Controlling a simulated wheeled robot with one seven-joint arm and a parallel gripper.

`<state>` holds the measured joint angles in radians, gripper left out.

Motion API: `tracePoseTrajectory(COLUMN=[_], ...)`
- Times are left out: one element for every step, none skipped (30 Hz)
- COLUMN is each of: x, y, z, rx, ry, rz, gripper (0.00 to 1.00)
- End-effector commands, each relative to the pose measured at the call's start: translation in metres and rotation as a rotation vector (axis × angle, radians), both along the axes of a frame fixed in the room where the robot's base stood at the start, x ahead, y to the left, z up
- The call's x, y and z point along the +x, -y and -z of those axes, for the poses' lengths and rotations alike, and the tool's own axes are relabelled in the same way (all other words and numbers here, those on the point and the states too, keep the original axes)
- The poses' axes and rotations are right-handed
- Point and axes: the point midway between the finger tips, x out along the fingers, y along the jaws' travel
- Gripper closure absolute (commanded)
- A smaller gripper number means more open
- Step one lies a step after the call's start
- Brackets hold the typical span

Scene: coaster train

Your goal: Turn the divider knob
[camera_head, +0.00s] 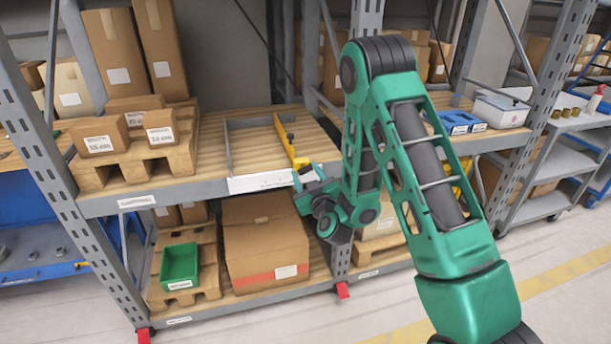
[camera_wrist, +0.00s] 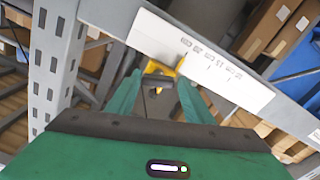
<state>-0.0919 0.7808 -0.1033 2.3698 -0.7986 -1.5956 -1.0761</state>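A yellow divider (camera_head: 285,141) stands on the wooden upper shelf, running back from the front edge. In the wrist view its yellow front end (camera_wrist: 158,69) shows between and just beyond my fingertips, with a dark grey part below it. I cannot make out the knob's exact shape or angle. My gripper (camera_head: 306,176) is at the shelf's front edge, close to the divider's front end. In the wrist view my gripper (camera_wrist: 158,88) has its two green fingers apart, one on each side of the yellow part. I cannot tell whether either finger touches it.
A white label strip (camera_head: 262,182) is on the shelf's front edge, left of my gripper; it also shows in the wrist view (camera_wrist: 205,62). A grey divider (camera_head: 228,147) stands further left. Boxes on a pallet (camera_head: 128,165) fill the shelf's left end. A large carton (camera_head: 262,240) sits below.

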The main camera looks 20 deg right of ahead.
Motion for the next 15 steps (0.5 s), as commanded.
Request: tracePoseTrajectory(x=[-0.0001,-0.0001,-0.0001,-0.0001,-0.0001,-0.0002,-0.0002,-0.0003,-0.0003,-0.0003,-0.0004,-0.0004,-0.0005,-0.0005,-0.0006], y=[0.0009,0.0014,0.0021,0.0022,0.0022,0.0021,0.0021,0.0021,0.0030,0.0034,0.0035,0.0036,0.0036,0.0036,0.0036], z=[-0.0001,-0.0001,0.0000,-0.0001,0.0000,0.0000,0.0000,0.0000,0.0000,-0.0001,0.0000,0.0000,0.0000,0.0000,0.0000], rx=[0.000,0.000,0.000,0.000,0.000,0.000,0.001,0.002,0.006,0.009,0.014,0.022,0.030,0.040,0.055], ry=[0.000,-0.001,0.000,0.000,0.000,0.000,0.000,0.000,-0.001,-0.001,-0.001,-0.001,-0.001,-0.001,-0.001], rz=[0.001,0.001,0.002,0.003,0.003,0.003,0.003,0.003,0.004,0.004,0.004,0.004,0.004,0.004,0.005], gripper=[0.66,0.73,0.83,0.83,0.83,0.83,0.83,0.83,0.83,0.83,0.83,0.83,0.83,0.83,0.83])
